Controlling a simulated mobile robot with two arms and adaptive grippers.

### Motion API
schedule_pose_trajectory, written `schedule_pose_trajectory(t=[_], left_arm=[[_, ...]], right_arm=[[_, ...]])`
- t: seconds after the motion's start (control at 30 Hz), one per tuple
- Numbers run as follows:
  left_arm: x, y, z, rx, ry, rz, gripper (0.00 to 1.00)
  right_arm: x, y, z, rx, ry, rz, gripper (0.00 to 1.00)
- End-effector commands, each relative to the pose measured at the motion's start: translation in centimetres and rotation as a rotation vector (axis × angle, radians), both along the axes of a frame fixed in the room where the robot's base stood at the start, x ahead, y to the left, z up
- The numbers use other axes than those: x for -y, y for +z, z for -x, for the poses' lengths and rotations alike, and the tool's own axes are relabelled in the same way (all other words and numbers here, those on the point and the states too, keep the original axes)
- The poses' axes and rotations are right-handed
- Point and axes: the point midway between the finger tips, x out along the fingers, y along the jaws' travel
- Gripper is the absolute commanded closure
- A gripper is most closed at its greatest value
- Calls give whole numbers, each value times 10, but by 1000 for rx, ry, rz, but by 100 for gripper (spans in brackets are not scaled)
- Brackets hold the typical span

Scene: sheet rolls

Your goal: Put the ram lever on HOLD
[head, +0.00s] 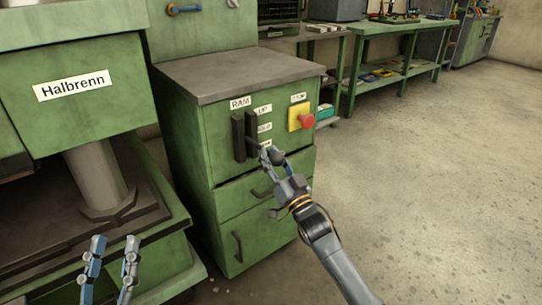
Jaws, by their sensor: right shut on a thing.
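The ram lever is on the front of the green control cabinet (220,160), under the "RAM" label (240,102). Its dark knob (278,158) shows at my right gripper (270,156), which is shut on it. The lever's dark slotted plate (238,138) is upright. Beside it are labels "UP" (263,110), a middle one (264,127) that is partly covered, and a lowest one mostly hidden by the gripper. The knob is about level with the lowest label. My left gripper (113,250) is open and empty at the lower left, in front of the press.
A yellow box with a red stop button (306,121) is right of the lever. Drawers with handles (237,246) are below. The press marked "Halbrenn" (75,86) stands left. The floor (430,180) to the right is clear; green workbenches (400,28) stand behind.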

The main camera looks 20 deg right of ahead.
Motion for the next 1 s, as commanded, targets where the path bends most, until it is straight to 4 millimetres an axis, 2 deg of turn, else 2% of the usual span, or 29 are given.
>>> schedule_pose_trajectory(t=[0.03,0.23,0.27,0.37,0.4,0.77,0.87,1.0], left_arm=[[0,0,0,0,0,0,60],[0,0,0,0,0,1,60],[0,0,0,0,0,1,60],[0,-1,0,-1,0,1,60],[0,-1,0,-2,0,0,60],[-1,0,0,-3,2,0,60],[-1,0,0,-2,1,0,60],[0,0,0,-2,1,0,60]], right_arm=[[0,-7,0,-15,-2,3,100],[0,-7,0,-15,-2,3,100],[0,-7,0,-15,-2,3,66],[0,-6,0,-11,-1,2,46],[0,-5,0,-10,-2,2,42],[1,-4,4,-4,0,1,42],[3,-9,14,-6,0,0,42],[9,-20,38,-7,0,1,42]])
